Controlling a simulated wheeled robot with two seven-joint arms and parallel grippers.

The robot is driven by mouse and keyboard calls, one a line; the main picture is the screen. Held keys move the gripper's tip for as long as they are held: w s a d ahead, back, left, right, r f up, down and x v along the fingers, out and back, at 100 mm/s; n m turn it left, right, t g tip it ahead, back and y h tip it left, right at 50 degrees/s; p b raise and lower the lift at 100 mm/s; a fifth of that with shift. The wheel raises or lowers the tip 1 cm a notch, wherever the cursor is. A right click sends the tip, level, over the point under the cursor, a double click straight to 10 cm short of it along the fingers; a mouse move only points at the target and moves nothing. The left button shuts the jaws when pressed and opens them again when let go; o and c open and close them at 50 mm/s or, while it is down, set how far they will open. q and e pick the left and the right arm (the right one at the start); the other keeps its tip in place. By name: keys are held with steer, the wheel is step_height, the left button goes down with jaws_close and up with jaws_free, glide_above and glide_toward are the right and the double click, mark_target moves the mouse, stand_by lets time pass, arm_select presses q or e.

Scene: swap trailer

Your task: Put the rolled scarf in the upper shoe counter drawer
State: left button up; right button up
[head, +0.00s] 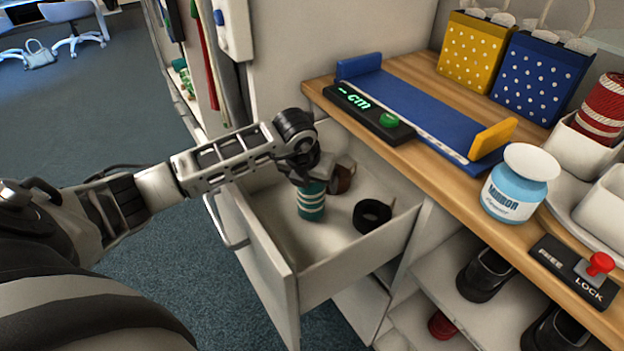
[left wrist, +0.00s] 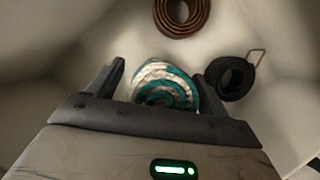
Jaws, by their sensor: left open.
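The rolled scarf (head: 311,205), teal with pale stripes, stands upright inside the open upper drawer (head: 252,235) and appears to rest on its floor. In the left wrist view the scarf (left wrist: 165,86) shows its teal and white spiral end. My left gripper (head: 314,177) reaches down into the drawer at the scarf's top. Its fingers are open, one on each side of the scarf; I cannot tell whether they touch it. The gripper hides the scarf's top in the head view. My right gripper is not in view.
A black coiled belt (head: 372,215) and a brown coil (head: 342,179) lie in the drawer. The wooden counter above holds a blue foot gauge (head: 410,100), a blue-and-white jar (head: 514,190) and a lock switch (head: 590,272). Shoes (head: 487,274) stand on shelves below.

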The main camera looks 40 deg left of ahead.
arm_select(q)
steer(key=a+p+v, duration=0.1)
steer(key=v, duration=1.1)
steer(key=shift+d, duration=0.45)
steer(key=shift+r, duration=0.1)
